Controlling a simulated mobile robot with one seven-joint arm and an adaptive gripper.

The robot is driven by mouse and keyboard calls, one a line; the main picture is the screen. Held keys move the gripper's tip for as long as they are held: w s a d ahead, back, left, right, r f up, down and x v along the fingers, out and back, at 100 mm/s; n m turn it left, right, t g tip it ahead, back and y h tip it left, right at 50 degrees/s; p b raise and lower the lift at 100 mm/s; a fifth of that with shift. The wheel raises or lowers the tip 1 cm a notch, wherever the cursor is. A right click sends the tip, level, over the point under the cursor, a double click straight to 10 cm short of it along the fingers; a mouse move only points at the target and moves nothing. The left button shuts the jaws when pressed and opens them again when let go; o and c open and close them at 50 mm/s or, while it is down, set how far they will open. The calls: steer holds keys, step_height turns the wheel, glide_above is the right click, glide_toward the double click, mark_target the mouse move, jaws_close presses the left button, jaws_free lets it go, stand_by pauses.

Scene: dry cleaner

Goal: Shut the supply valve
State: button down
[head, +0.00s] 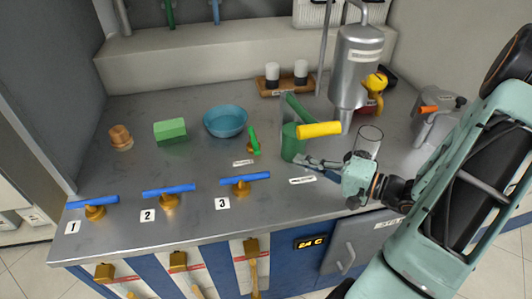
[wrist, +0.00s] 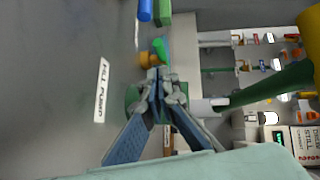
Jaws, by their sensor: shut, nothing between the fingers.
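A small brass valve with a green handle (head: 254,142) stands on the steel counter (head: 180,165), left of a green hand pump. A small label (head: 243,162) lies in front of it, too small to read. The wrist view also shows this green handle (wrist: 160,48), beyond my fingertips. Three brass valves with blue bar handles line the front edge, numbered 1 (head: 93,201), 2 (head: 169,190) and 3 (head: 244,179). I cannot tell which valve is the supply one. My gripper (head: 304,160) is shut and empty, beside the pump's green body (head: 292,143); the wrist view shows its fingers (wrist: 158,84) together.
The pump's long lever ends in a yellow grip (head: 319,129). A steel tank (head: 357,65) hangs above a clear glass (head: 368,140). A blue bowl (head: 226,120), green block (head: 170,129) and wooden piece (head: 121,137) stand left. Counter between them and the blue handles is clear.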

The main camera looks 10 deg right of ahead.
glide_toward(254, 143)
steer(key=x, duration=0.2)
steer(key=f+x, duration=0.1)
steer(key=x, duration=0.1)
stand_by(0.6)
steer(key=shift+a+b, duration=0.15)
steer(key=shift+b, duration=0.35)
